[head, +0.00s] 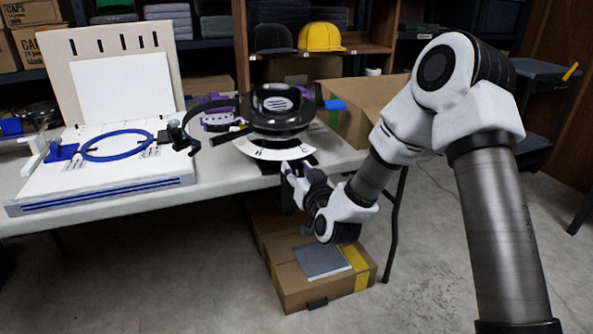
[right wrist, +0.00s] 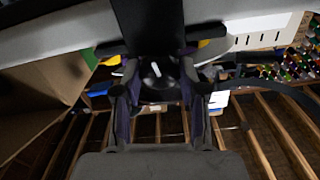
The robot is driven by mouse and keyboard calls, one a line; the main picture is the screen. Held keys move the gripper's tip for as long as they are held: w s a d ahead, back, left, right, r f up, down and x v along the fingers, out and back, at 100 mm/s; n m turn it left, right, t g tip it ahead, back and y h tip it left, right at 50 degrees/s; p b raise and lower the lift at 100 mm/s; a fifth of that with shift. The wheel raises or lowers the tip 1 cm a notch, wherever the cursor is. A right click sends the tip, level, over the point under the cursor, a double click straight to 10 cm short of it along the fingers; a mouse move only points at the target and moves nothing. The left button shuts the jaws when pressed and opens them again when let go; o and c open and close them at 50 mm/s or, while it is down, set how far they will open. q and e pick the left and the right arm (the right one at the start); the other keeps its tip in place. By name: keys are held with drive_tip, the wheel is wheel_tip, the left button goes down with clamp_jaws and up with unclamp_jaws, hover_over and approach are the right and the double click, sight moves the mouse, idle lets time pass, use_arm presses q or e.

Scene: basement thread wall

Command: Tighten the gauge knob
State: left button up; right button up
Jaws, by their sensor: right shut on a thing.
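The gauge knob (right wrist: 158,76) is a dark round knob with a white mark in the right wrist view, where the mark points nearly straight up. It sits between the two purple-lined fingers of my right gripper (right wrist: 160,68), which is shut on it. In the head view my right gripper (head: 292,170) reaches the front underside of a black round-topped fixture (head: 278,128) with a white curved scale plate (head: 275,151) at the table's front edge. The knob itself is hidden in the head view. My left gripper is not in view.
A white hooping board (head: 110,185) with a blue ring (head: 118,145) stands left on the table (head: 215,190). A dark and purple band (head: 215,118) lies beside the fixture. An open carton (head: 370,95) is behind right; another carton (head: 320,285) sits on the floor below.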

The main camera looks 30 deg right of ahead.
drive_tip(key=shift+m, duration=0.8)
drive_tip(key=o, duration=1.2)
drive_tip(key=shift+c, duration=0.2)
drive_tip(key=shift+s, duration=0.1)
drive_tip(key=v, duration=0.7)
